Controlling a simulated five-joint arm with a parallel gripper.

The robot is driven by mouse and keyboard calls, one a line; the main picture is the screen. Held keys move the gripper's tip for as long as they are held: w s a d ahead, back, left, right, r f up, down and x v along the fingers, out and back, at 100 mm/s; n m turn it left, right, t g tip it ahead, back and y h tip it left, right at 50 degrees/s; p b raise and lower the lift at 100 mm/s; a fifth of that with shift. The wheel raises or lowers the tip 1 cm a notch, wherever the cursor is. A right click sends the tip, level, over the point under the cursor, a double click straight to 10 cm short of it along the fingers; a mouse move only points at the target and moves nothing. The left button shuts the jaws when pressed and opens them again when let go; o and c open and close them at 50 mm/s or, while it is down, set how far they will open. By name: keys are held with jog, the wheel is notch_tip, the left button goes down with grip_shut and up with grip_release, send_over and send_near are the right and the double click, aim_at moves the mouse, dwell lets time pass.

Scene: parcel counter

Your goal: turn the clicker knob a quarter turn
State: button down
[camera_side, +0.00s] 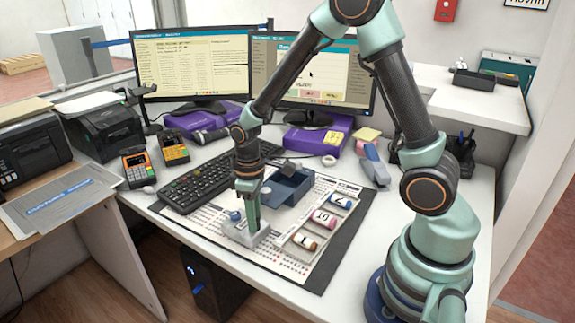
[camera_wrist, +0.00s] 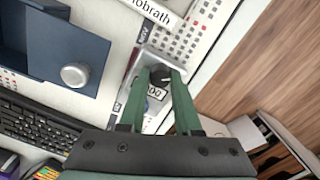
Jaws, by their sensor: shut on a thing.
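The clicker (camera_side: 240,236) is a pale grey block on the printed sheet near the counter's front edge. In the wrist view its pale body (camera_wrist: 143,62) shows around a dark knob (camera_wrist: 160,73), with a small number window beside it that seems to end in "00". My gripper (camera_side: 248,226) points down over the clicker. In the wrist view the green fingers of my gripper (camera_wrist: 160,76) close in on both sides of the dark knob, which sits between the tips. The fingers hide part of the clicker, and the knob is hard to see in the side view.
A blue box (camera_side: 288,186) with a round silver knob (camera_wrist: 75,75) stands behind the clicker. Several numbered rolls, one pink (camera_side: 324,218), lie to the right on the dark mat (camera_side: 318,279). A black keyboard (camera_side: 205,186) lies behind left. The mat's front strip is clear.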

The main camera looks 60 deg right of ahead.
jog(key=m, duration=0.3)
jog(key=shift+m, duration=2.3)
jog(key=c, duration=0.6)
grip_release()
notch_tip(320, 180, up, 12)
jog(key=shift+s+r, duration=0.15)
